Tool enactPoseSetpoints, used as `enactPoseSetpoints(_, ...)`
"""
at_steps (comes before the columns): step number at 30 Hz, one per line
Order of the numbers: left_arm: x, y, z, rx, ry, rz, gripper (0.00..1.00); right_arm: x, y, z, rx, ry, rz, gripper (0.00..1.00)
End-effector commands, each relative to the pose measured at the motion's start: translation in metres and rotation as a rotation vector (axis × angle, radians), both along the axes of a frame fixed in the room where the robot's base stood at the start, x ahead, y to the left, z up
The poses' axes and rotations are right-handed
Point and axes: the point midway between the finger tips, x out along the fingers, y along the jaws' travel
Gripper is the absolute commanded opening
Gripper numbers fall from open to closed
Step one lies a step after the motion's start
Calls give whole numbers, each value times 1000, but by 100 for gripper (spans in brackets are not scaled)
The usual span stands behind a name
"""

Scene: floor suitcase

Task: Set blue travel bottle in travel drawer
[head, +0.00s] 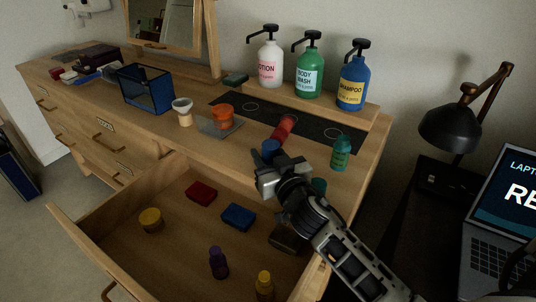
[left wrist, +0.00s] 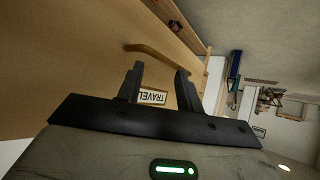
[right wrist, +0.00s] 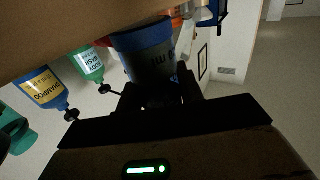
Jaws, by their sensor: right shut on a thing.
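The blue travel bottle (head: 270,149) is in my right gripper (head: 268,172), which is shut on it near the dresser's front edge. In the right wrist view the dark blue bottle (right wrist: 150,55) sits between the fingers, with part of a label showing. The travel drawer (head: 105,213) is pulled open below and to the left of the right gripper. Its front, with a "TRAVEL" label (left wrist: 153,97) and a wooden handle (left wrist: 160,55), shows in the left wrist view. My left gripper (left wrist: 158,85) is open and empty before that front; the head view does not show it.
The drawer holds a yellow jar (head: 151,220), a red box (head: 201,193), a blue box (head: 238,217), a purple bottle (head: 218,263) and a yellow bottle (head: 265,286), with bare floor between them. A red bottle (head: 284,128) and a green bottle (head: 341,153) are on the dresser top.

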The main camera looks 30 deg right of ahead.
Motion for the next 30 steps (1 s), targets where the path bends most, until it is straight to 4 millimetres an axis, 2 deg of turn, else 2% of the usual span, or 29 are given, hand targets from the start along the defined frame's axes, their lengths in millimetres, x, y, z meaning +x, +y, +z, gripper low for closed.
enactPoseSetpoints(5, 0, 0, -4, -3, -2, -1, 36, 0, 0, -6, 1, -1, -1, 14)
enactPoseSetpoints(6, 0, -1, -2, -3, -2, -1, 36, 0, 0, -4, 0, 0, -1, 48)
enactPoseSetpoints(7, 1, -1, -2, -3, -3, -1, 36, 0, 0, -4, 0, 0, -1, 56)
enactPoseSetpoints(8, 1, -1, -1, -4, -4, -2, 36, 0, 0, -4, 0, 0, -1, 59)
enactPoseSetpoints(20, 1, 0, -1, 0, -5, -5, 36, 0, 0, -4, -5, -1, 1, 59)
enactPoseSetpoints(23, 1, 0, -5, 1, -5, -5, 36, -18, 1, -6, 3, 2, 0, 59)
enactPoseSetpoints(27, 1, -1, -15, -9, -4, -4, 36, -51, 5, -13, 5, 4, -1, 59)
enactPoseSetpoints(30, 1, -2, -14, -16, -7, -3, 36, -76, 7, -12, 3, 4, -1, 59)
